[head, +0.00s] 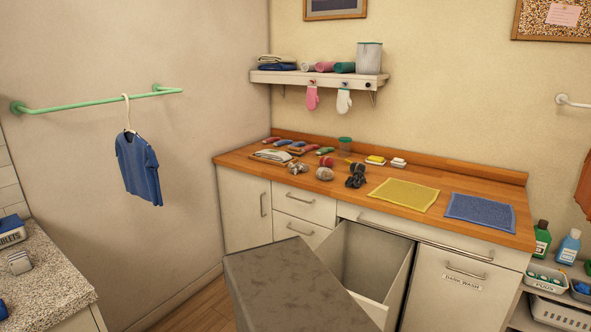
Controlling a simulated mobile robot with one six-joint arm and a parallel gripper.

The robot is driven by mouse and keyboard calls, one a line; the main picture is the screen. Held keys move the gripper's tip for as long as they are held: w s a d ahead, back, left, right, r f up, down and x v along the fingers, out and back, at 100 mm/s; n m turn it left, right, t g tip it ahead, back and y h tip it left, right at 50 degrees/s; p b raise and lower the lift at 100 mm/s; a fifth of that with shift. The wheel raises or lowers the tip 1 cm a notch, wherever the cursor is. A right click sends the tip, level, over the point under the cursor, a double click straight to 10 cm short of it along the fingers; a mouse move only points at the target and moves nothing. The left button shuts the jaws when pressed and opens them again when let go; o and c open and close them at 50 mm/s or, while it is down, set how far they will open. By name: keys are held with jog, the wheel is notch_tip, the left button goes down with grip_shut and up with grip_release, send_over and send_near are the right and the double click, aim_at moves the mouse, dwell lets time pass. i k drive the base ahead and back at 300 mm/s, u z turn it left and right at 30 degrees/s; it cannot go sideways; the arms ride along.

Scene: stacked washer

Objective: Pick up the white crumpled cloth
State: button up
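Small pale crumpled cloths lie on the wooden counter (459,182). One greyish-white bundle (298,168) lies left of a beige bundle (324,174). They are too small for me to tell which one is the white crumpled cloth. A dark crumpled bundle (356,181) lies to their right. A flat folded pale cloth (271,156) lies at the counter's left end. My gripper is not in view.
A deep white pull-out bin (372,262) stands open below the counter. A yellow mat (403,195) and a blue mat (480,211) lie on the right. A wall shelf (320,78) hangs above. A blue shirt (140,168) hangs from a green rail at left.

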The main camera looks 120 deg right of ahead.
aim_at(298, 167)
jog(key=u, duration=0.05)
jog(key=k, duration=1.7)
jog(key=z, duration=1.6)
jog(key=i, duration=1.5)
